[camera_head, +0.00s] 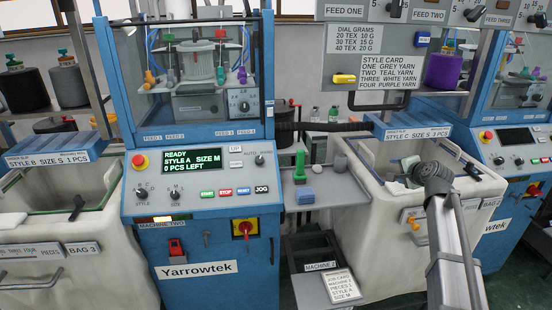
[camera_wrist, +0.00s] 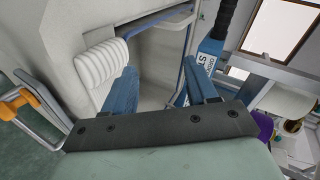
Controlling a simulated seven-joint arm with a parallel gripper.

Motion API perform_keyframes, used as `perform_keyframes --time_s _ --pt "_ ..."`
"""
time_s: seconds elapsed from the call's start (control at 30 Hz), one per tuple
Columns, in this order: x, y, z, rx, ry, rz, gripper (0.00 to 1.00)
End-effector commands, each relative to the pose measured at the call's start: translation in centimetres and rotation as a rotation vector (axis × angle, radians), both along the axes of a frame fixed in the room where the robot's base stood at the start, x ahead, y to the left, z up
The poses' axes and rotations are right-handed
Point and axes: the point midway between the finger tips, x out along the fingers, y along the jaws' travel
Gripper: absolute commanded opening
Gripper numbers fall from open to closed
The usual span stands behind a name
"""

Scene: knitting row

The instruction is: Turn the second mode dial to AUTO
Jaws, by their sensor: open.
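The machine in the middle, labelled Machine Two, has a control panel (camera_head: 205,172) with a green-lit display reading READY, STYLE A, SIZE M, 0 PCS LEFT. Its pointer is too small to read. My gripper (camera_head: 406,181) is far to the right of this dial, over the right-hand bin, apart from the panel. In the wrist view my gripper (camera_wrist: 160,66) shows two blue fingers spread apart with nothing held between them. The dial is not in the wrist view.
Style and size knobs (camera_head: 141,193), coloured buttons and a red emergency button (camera_head: 139,161) share the panel.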

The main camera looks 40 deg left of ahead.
Motion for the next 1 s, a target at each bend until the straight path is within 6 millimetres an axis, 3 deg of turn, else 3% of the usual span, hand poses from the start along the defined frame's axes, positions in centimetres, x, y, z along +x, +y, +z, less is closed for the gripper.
perform_keyframes --time_s 0.03,0.1,0.37,0.6,0.8,1.0 --pt "-0.7 3.0 0.4 -0.028 0.03 0.04 0.57" --pt "-2.2 6.2 0.6 -0.071 0.079 0.085 0.57" --pt "-8.8 17.1 2.5 -0.225 0.239 0.204 0.57" --pt "-15.7 26.2 6.2 -0.274 0.341 0.281 0.57" --pt "-20.6 31.7 9.4 -0.259 0.395 0.336 0.57" --pt "-23.0 34.1 10.8 -0.246 0.42 0.363 0.57"
